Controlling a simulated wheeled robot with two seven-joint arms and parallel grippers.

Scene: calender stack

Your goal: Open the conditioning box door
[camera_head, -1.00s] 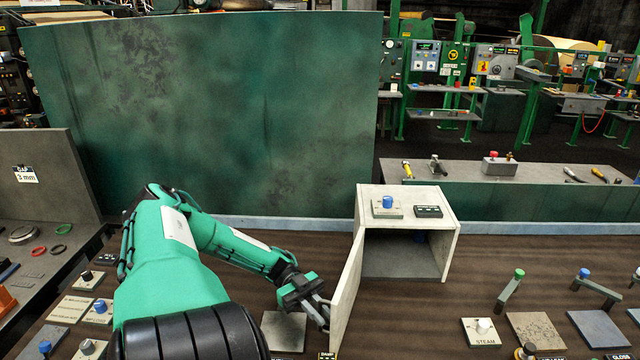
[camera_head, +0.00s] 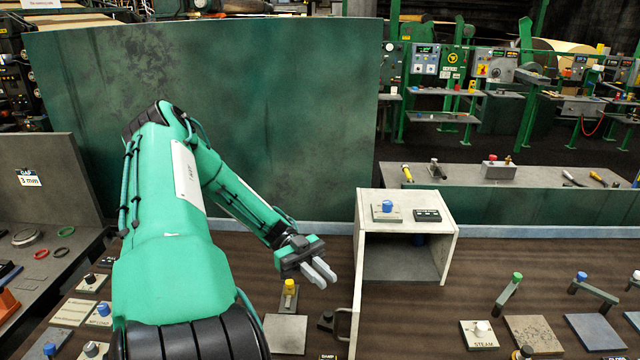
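The conditioning box (camera_head: 405,212) is a pale grey box on the brown table, right of centre in the head view. Its front is open and the dark inside shows. Its door (camera_head: 356,290) stands swung out from the box's left side, seen nearly edge-on. A grey loop handle (camera_head: 342,322) sticks out from the door's left face. My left gripper (camera_head: 323,273) is above and left of the handle, apart from it and empty. Its two grey fingers show a narrow gap between them. My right gripper is not in view.
A blue-knobbed block (camera_head: 385,211) and a black label sit on the box. A yellow-topped post (camera_head: 290,292) and a grey plate (camera_head: 285,335) lie below my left gripper. A steam block (camera_head: 481,334) and more plates stand right. Table between box and steam block is clear.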

